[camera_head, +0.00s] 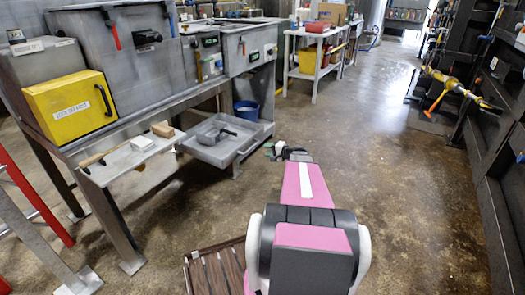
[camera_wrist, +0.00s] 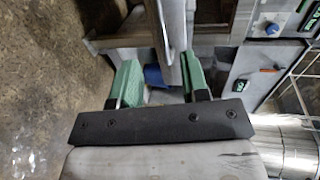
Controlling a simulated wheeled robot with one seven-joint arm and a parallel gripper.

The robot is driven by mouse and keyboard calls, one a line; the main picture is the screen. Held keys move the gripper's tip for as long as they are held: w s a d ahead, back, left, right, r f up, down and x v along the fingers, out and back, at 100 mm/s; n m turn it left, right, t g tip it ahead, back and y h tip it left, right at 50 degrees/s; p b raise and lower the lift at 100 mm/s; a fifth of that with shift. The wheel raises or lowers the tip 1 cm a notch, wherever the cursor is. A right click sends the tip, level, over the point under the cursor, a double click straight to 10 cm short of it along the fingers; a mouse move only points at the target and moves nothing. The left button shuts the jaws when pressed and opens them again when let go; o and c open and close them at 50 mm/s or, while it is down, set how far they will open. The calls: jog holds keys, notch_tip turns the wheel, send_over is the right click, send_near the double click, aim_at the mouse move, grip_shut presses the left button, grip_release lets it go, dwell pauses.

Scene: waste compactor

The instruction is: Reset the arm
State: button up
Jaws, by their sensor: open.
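My gripper (camera_head: 272,150) is at the far end of my pink arm, over the open floor to the right of the grey pull-out tray (camera_head: 208,152). In the wrist view my gripper (camera_wrist: 158,72) shows two green fingers spread apart, so it is open. A grey metal edge and a thin curved bar (camera_wrist: 162,25) show between and beyond the fingers. I cannot tell how far they are from the fingertips. Nothing appears held.
At left stand grey machines with a yellow box (camera_head: 70,108) and a shelf holding a brush (camera_head: 115,150). A grey scoop (camera_head: 216,134) lies in the tray, with a blue bucket (camera_head: 246,110) behind. A white cart (camera_head: 289,66) stands farther back.

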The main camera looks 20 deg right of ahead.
jog(key=shift+s+d, duration=0.1)
jog(key=shift+s, duration=0.1)
dwell(0.4)
jog(key=s+a+n+g+h, duration=0.2)
jog(key=s+a+n+g, duration=0.35)
jog(key=a, duration=0.65)
jog(key=s+a+n+g+h, duration=0.25)
jog(key=s+a+g, duration=0.45)
jog(key=a, duration=0.5)
jog(key=s+a+r+n+h, duration=0.1)
jog(key=s+h, duration=0.3)
jog(key=s, duration=0.4)
jog(key=shift+a+r+n+h, duration=0.15)
jog(key=shift+a+n+h, duration=0.2)
jog(key=shift+a+n, duration=0.55)
